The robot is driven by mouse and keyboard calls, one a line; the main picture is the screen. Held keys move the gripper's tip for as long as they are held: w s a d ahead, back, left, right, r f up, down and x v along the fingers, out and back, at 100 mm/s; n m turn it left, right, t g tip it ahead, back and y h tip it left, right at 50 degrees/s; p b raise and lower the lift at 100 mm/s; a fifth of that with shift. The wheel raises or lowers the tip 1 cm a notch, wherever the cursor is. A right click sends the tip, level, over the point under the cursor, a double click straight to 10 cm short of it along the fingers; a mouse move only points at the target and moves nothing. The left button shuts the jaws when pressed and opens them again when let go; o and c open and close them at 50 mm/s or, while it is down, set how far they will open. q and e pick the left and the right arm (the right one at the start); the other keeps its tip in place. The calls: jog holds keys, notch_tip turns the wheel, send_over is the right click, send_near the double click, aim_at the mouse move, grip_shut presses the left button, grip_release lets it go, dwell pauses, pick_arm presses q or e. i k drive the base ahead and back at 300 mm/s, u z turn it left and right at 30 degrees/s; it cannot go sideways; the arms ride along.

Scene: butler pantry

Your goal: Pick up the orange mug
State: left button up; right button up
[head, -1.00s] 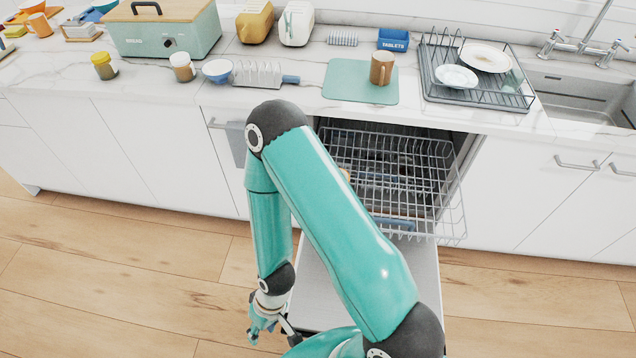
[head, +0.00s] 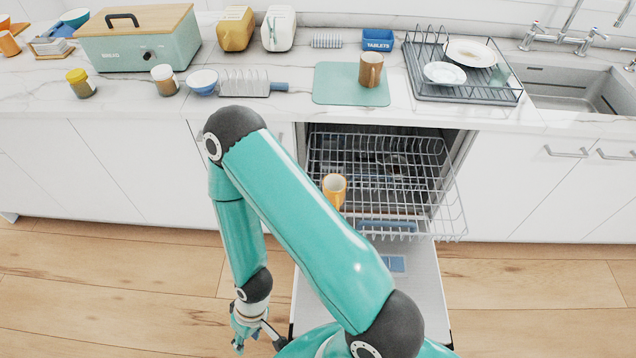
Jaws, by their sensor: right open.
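A yellow-orange mug (head: 334,192) stands in the wire rack of the open dishwasher, just right of my arm, which covers part of the rack. A second, deeper orange mug (head: 8,43) is at the far left of the counter, cut by the picture edge. A brown mug (head: 370,70) stands on the green mat (head: 335,92). My right gripper (head: 254,334) is open and empty, low in front of the cabinets and left of the dishwasher door, apart from all the mugs. My left gripper is not in view.
The dishwasher rack (head: 425,195) is pulled out over its lowered door (head: 425,290). The floor at left is clear.

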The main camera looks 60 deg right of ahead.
aim_at(335, 186)
jog(key=u, duration=0.15)
jog(key=i, duration=1.4)
jog(key=z, duration=2.4)
jog(key=k, duration=0.55)
jog(key=z, duration=0.2)
jog(key=i, duration=0.55)
jog(key=u, duration=0.1)
